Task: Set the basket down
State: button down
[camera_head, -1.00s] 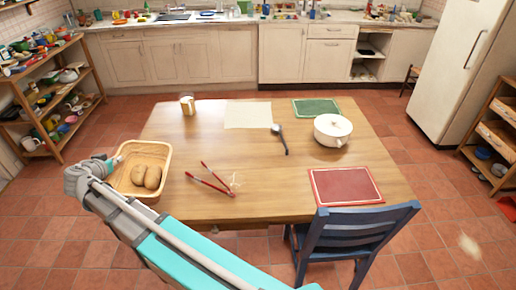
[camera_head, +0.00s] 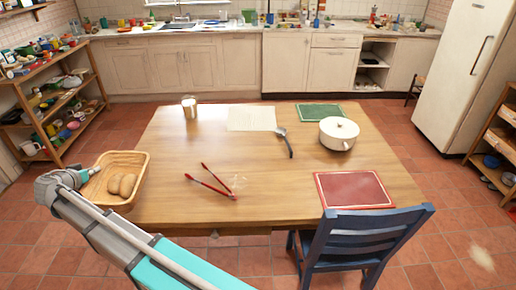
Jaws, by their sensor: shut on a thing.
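My gripper (camera_head: 92,171) is shut on the basket's left rim. The basket looks nearly level and overlaps the table's left edge in the picture. I cannot tell whether its bottom touches the tabletop or hangs beside it. My arm comes up from the bottom of the view and hides part of the near left side.
The wooden table (camera_head: 260,190) has red tongs (camera_head: 212,182), a metal cup (camera_head: 190,107), a dark utensil (camera_head: 286,143), a white pot (camera_head: 338,133), a red mat (camera_head: 352,188) and a green mat (camera_head: 319,112). A blue chair (camera_head: 365,240) stands in front. A cluttered shelf (camera_head: 60,95) stands left.

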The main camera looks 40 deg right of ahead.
send_near(134, 163)
jog(key=shift+h, duration=0.3)
jog(key=s+d, duration=0.1)
jog(key=d, duration=0.1)
jog(key=s+d, duration=0.1)
jog(key=d, duration=0.1)
jog(key=s+d, duration=0.1)
jog(key=d, duration=0.1)
jog(key=shift+s+d+r, duration=0.3)
jog(key=shift+d, duration=0.05)
jog(key=shift+w, duration=0.1)
jog(key=w+f+b, duration=0.1)
jog(key=w, duration=0.2)
jog(key=w+f+b, duration=0.2)
jog(key=w, duration=0.1)
jog(key=w+f+b, duration=0.1)
jog(key=w, duration=0.2)
jog(key=shift+w+a+f+b, duration=0.2)
jog(key=shift+a+f+b, duration=0.05)
jog(key=shift+a+b, duration=0.1)
jog(key=w+f+b, duration=0.1)
jog(key=f+b, duration=0.1)
jog(key=w+f+b, duration=0.2)
jog(key=shift+w+a+f+b, duration=0.1)
jog(key=shift+w+f+b, duration=0.15)
jog(key=shift+w+b, duration=0.05)
